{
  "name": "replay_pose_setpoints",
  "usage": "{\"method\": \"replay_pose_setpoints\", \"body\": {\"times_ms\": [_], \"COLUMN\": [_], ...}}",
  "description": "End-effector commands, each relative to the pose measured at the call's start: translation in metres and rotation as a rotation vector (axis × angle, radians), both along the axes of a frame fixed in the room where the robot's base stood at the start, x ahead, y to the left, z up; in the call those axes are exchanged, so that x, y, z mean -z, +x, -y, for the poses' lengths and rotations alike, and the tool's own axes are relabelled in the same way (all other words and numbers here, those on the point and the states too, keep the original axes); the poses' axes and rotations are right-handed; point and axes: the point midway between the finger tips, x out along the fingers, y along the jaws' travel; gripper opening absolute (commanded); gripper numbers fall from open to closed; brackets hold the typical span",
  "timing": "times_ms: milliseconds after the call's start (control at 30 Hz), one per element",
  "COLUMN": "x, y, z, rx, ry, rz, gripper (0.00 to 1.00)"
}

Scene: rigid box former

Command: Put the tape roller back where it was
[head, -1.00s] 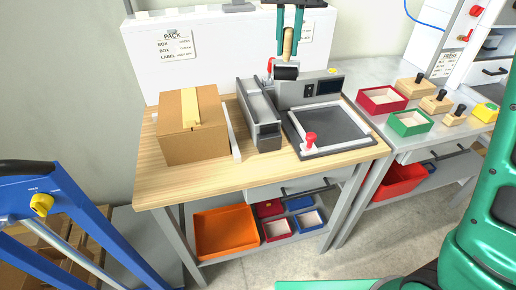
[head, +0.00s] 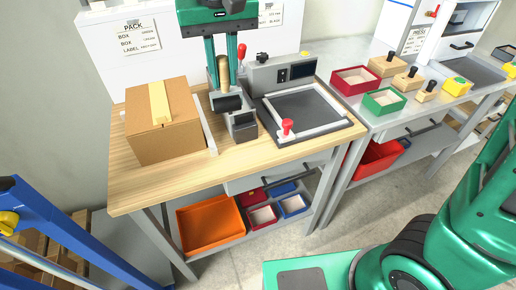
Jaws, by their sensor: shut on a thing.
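My gripper (head: 223,76) hangs over the back of the wooden packing table and is shut on the tape roller (head: 228,102). The roller has a tan wooden handle, gripped upright, and a dark roller head at its lower end. The head shows in front of the grey narrow machine (head: 242,126), near its top. I cannot tell whether the roller touches that machine. The taped cardboard box (head: 162,130) stands to the left of the roller, with a tan tape strip across its top.
A grey framed plate (head: 305,108) with a red knob (head: 287,127) lies right of the machine. A red-handled lever (head: 241,53) stands behind. Red (head: 355,80) and green (head: 384,101) trays sit on the right bench. Bare wood (head: 140,188) runs along the table's front.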

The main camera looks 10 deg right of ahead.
Motion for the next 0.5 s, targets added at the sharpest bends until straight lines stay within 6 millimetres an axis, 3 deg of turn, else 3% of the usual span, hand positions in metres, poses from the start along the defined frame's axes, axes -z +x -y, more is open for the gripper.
{"method": "replay_pose_setpoints", "body": {"times_ms": [33,100,233,367,500], "x": [0.006,0.015,0.026,0.034,0.047], "y": [-0.021,-0.044,-0.072,-0.079,-0.065], "z": [-0.004,-0.01,-0.015,-0.012,0.003], "rx": [-0.027,-0.056,-0.09,-0.098,-0.096], "ry": [-0.001,0.002,0.006,0.006,0.006], "rz": [0.0,-0.002,-0.006,-0.01,-0.012], "gripper": [0.0,0.0,0.0,0.0,0.0]}}
